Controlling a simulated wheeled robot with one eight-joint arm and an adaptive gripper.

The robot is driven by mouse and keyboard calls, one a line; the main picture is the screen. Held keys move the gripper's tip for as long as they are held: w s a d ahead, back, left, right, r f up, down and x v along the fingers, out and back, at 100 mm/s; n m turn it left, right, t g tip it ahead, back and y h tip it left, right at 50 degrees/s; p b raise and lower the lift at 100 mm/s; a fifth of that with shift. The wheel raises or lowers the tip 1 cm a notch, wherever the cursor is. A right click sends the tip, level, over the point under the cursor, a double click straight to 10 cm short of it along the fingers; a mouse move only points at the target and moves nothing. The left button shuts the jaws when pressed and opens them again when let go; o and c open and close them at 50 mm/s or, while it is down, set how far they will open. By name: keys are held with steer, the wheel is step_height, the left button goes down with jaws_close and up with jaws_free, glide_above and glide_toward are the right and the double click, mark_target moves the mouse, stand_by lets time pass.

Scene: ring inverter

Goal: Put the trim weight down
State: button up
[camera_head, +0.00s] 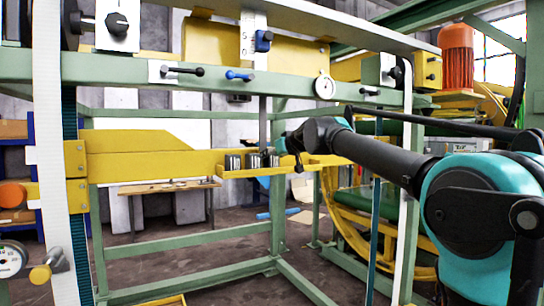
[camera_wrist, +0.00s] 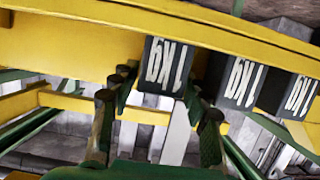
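Several grey cylindrical trim weights stand in a row on a yellow tray (camera_head: 240,173) in the head view. The wrist view shows them as dark blocks marked 1 KG. The nearest weight (camera_wrist: 166,66) is just beyond my fingertips, and two more, a middle weight (camera_wrist: 238,82) and an end weight (camera_wrist: 296,97), are to its right. My gripper (camera_wrist: 157,88) has its fingers apart on either side of the nearest weight's lower end. A small gap shows at the left finger; contact at the right finger is unclear. In the head view my gripper (camera_head: 291,150) is beside the row's right end.
A yellow beam (camera_head: 140,150) and green frame rails (camera_head: 190,240) surround the tray. A green crossbeam (camera_head: 200,75) with knobs and a dial gauge (camera_head: 325,87) passes above. A white upright (camera_head: 407,180) stands close to my arm. A wooden table (camera_head: 165,187) is behind.

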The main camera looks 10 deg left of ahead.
steer(key=shift+r, duration=0.15)
steer(key=v, duration=1.2)
steer(key=s+d+f+m+g+h, duration=0.1)
steer(key=s+d+f, duration=0.2)
steer(key=f, duration=0.9)
steer(key=s+d+f+m+g+h, duration=0.15)
steer(key=d+f, duration=0.25)
steer(key=f, duration=0.7)
steer(key=s+d+f+g+h, duration=0.1)
steer(key=s+d+f+g, duration=0.2)
steer(key=f, duration=0.9)
steer(key=s+d+f+m+g+h, duration=0.1)
steer(key=s+d+f+m+h, duration=0.1)
steer(key=s+d+f, duration=0.4)
steer(key=s+d+f+m+g+h, duration=0.1)
steer(key=s+d+f, duration=0.5)
steer(key=s+f, duration=0.9)
step_height(320, 180, down, 3)
steer(key=shift+d+r+m+h, duration=0.25)
steer(key=shift+d+m+h, duration=0.15)
steer(key=shift+m+h, duration=0.35)
steer(key=shift+g, duration=0.25)
